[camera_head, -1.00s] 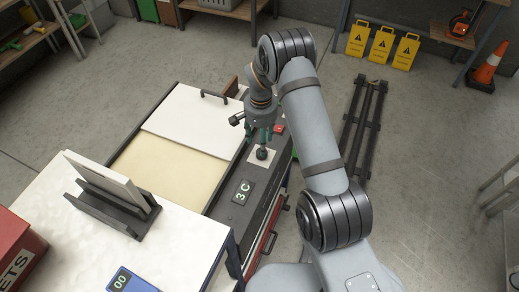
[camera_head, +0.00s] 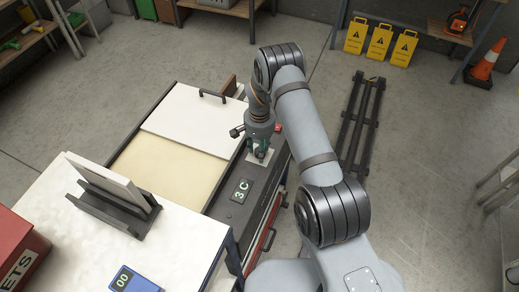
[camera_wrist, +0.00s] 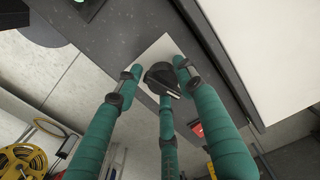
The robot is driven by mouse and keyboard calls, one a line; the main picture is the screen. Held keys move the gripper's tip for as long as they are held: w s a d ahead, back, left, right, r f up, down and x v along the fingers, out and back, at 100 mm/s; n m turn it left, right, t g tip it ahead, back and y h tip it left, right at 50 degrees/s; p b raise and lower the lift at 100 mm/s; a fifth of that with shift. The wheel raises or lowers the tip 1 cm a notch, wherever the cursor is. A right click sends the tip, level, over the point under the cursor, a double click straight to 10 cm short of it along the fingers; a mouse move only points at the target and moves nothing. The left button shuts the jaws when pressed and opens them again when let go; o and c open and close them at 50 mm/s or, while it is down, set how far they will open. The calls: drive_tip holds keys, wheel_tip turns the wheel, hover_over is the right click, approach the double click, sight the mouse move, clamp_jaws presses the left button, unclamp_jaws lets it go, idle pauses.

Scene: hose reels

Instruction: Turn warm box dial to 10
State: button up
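The warm box (camera_head: 175,165) has a white lid and a dark control strip along its right side. On the strip, the black dial (camera_wrist: 160,76) sits on a pale square plate (camera_wrist: 152,52). A display (camera_head: 242,190) beside it shows "3C". My gripper (camera_head: 261,153) points down over the dial. In the wrist view, the teal fingers (camera_wrist: 158,78) are spread around the dial, with a gap visible at the left finger; contact at the others is unclear. No scale markings are readable. In the head view, the gripper partly hides the dial and plate.
A white table (camera_head: 170,245) with a dark rack (camera_head: 110,210) and a blue device (camera_head: 132,281) stands in front. A red button or block (camera_head: 278,128) sits near the strip's far end. Black floor rails (camera_head: 358,125) lie to the right.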

drive_tip(key=c, duration=0.6)
drive_tip(key=shift+c, duration=0.6)
drive_tip(key=shift+s+a+f, duration=0.15)
drive_tip(key=shift+s, duration=0.15)
drive_tip(key=o, duration=1)
drive_tip(key=shift+a, duration=0.1)
drive_tip(key=shift+o, duration=0.5)
drive_tip(key=shift+w, duration=0.15)
wheel_tip(320, 180, up, 12)
